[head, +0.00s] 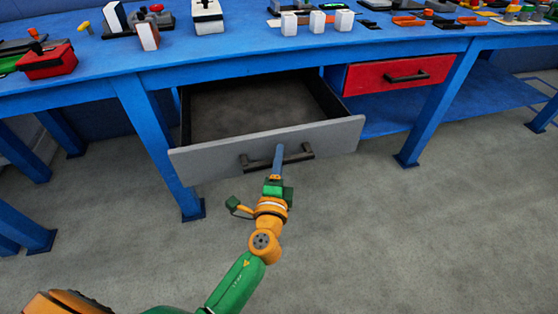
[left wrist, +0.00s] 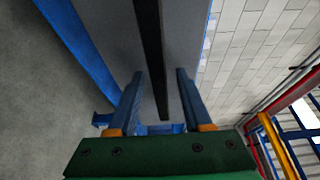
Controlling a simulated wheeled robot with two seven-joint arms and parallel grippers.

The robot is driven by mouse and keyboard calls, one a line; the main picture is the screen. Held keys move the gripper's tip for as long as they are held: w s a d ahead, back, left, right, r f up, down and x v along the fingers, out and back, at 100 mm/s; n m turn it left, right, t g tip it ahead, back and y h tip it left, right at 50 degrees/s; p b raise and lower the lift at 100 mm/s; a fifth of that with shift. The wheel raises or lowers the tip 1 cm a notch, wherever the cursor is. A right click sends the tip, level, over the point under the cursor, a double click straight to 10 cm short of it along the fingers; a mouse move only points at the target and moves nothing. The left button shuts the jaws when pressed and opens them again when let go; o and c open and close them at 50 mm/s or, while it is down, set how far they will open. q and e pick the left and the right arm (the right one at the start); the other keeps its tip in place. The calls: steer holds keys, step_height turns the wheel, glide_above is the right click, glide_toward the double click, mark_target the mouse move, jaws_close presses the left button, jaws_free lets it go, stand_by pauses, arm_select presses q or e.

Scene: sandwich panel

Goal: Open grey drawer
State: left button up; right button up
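The grey drawer (head: 215,156) under the blue workbench is pulled well out, and its dark interior shows empty. Its dark bar handle (head: 298,156) is on the front panel. My left gripper (head: 278,152) is at the middle of this handle. In the left wrist view the dark handle bar (left wrist: 151,45) runs between the two blue fingers of my left gripper (left wrist: 160,85). The fingers stand apart, with a gap visible on each side of the bar. My right gripper is not in view.
A closed red drawer (head: 365,77) is to the right under the blue bench (head: 250,55). Several small parts and white blocks (head: 317,21) lie on the bench top. Blue bench legs (head: 155,145) stand on both sides. The grey floor (head: 400,240) in front is clear.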

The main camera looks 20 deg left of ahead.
arm_select(q)
steer(key=v, duration=0.7)
steer(key=shift+b, duration=0.4)
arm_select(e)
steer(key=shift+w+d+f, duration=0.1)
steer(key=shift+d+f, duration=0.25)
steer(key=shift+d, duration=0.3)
arm_select(q)
steer(key=shift+s, duration=0.1)
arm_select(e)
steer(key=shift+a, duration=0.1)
